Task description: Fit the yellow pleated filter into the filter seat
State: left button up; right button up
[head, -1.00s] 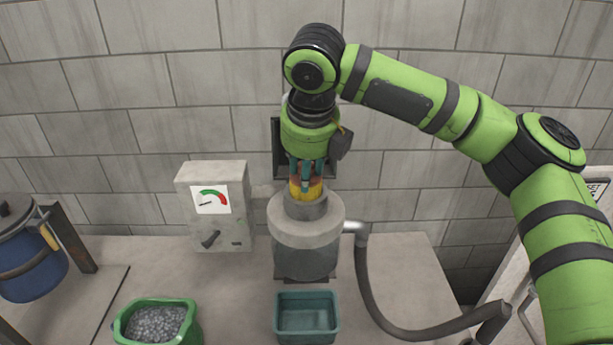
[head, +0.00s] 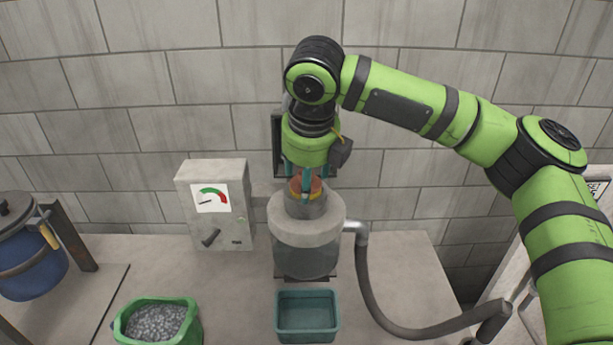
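The yellow pleated filter (head: 298,187) sits low in the collar of the filter seat (head: 305,207), on top of the grey cylindrical housing. Only its orange-red top and a thin yellow band show above the collar; it looks upright. My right gripper (head: 307,181) points straight down over the filter. Its teal fingers are spread apart around the filter's top and look open. Whether a finger still touches the filter I cannot tell. My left gripper is not in view.
A gauge box (head: 214,206) stands left of the housing. A teal bin (head: 307,337) is in front, and a green tub (head: 157,342) of grey pellets is front left. A blue canister (head: 32,262) is at far left. A dark hose (head: 375,310) runs off right.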

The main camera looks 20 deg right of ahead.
jog(key=b+v, duration=0.3)
jog(key=v, duration=0.9)
jog(key=shift+a, duration=0.1)
